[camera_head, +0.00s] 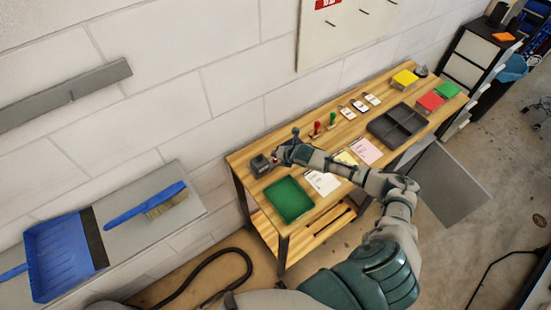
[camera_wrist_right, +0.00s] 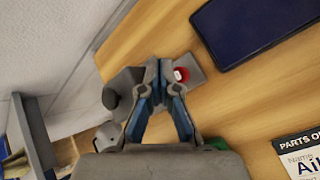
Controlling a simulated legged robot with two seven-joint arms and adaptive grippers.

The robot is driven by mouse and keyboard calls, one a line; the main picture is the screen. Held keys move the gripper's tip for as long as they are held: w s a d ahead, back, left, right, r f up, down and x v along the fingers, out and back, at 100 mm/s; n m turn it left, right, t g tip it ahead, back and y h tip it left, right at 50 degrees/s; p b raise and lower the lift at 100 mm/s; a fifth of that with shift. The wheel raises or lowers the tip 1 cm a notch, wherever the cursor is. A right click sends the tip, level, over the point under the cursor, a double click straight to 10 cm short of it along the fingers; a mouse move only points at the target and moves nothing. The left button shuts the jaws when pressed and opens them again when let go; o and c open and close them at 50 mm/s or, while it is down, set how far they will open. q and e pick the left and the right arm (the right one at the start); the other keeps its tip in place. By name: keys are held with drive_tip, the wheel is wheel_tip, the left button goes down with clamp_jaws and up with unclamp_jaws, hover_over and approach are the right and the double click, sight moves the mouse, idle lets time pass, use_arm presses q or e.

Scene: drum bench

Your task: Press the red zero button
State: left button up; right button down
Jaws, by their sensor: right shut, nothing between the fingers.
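The red button (camera_wrist_right: 181,74), with a small white mark, sits on a grey plate (camera_wrist_right: 196,72) in the right wrist view. My right gripper (camera_wrist_right: 158,68) is shut and empty, its fingertips just left of the button in that view and overlapping its near edge. I cannot tell whether they touch it. In the head view, my right gripper (camera_head: 279,157) is at the left end of the bench, beside a small dark grey device (camera_head: 262,165). The button is mostly hidden there by the gripper. My left gripper is not in view.
The wooden bench (camera_head: 335,205) holds a green tray (camera_head: 290,200), papers (camera_head: 323,182), red and green stamps (camera_head: 317,128) and a dark compartment tray (camera_head: 386,132). A block wall stands behind. A dark panel (camera_wrist_right: 262,28) lies upper right in the wrist view.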

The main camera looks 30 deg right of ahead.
wheel_tip(320, 180, up, 4)
drive_tip(key=p, duration=0.3)
drive_tip(key=shift+a+r, duration=0.1)
drive_tip(key=shift+r, duration=0.8)
